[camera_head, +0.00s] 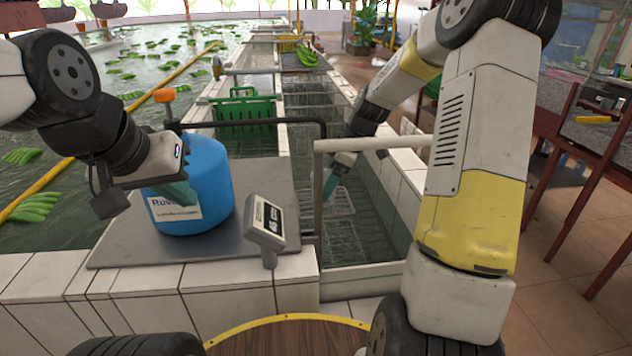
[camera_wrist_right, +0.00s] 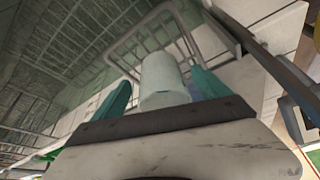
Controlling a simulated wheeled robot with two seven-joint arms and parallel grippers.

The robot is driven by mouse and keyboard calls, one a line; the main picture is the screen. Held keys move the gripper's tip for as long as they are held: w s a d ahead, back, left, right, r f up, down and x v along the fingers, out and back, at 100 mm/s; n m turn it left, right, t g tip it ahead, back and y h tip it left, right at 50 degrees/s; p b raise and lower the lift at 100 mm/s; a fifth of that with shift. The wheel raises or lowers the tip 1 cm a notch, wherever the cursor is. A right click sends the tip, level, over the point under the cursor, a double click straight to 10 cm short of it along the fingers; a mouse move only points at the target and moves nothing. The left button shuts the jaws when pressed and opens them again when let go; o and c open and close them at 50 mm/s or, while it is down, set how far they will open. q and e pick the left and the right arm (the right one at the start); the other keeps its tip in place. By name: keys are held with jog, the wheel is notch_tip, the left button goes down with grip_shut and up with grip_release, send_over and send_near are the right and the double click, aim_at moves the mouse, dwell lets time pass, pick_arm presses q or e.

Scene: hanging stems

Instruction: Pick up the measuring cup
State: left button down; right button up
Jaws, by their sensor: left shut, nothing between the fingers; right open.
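A pale, translucent cylindrical cup, which looks like the measuring cup (camera_wrist_right: 163,78), shows in the right wrist view. My right gripper (camera_wrist_right: 160,84) is open, with one teal finger on each side of the cup. I cannot tell whether either finger touches it. In the head view my right gripper (camera_head: 336,178) reaches down into the tiled trough, and I cannot make out the cup clearly there. My left gripper (camera_head: 180,193) is shut and empty, in front of the blue canister.
The blue canister (camera_head: 203,190) stands on the metal scale plate (camera_head: 272,190), beside a small display (camera_head: 266,222). A pale rail (camera_head: 375,143) crosses the trough near my right arm. A wire rack (camera_wrist_right: 135,45) lies behind the cup. A green crate (camera_head: 245,112) sits farther back.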

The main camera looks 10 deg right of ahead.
jog(key=x, duration=0.3)
jog(key=shift+f, duration=0.1)
jog(key=shift+c, duration=0.5)
grip_shut()
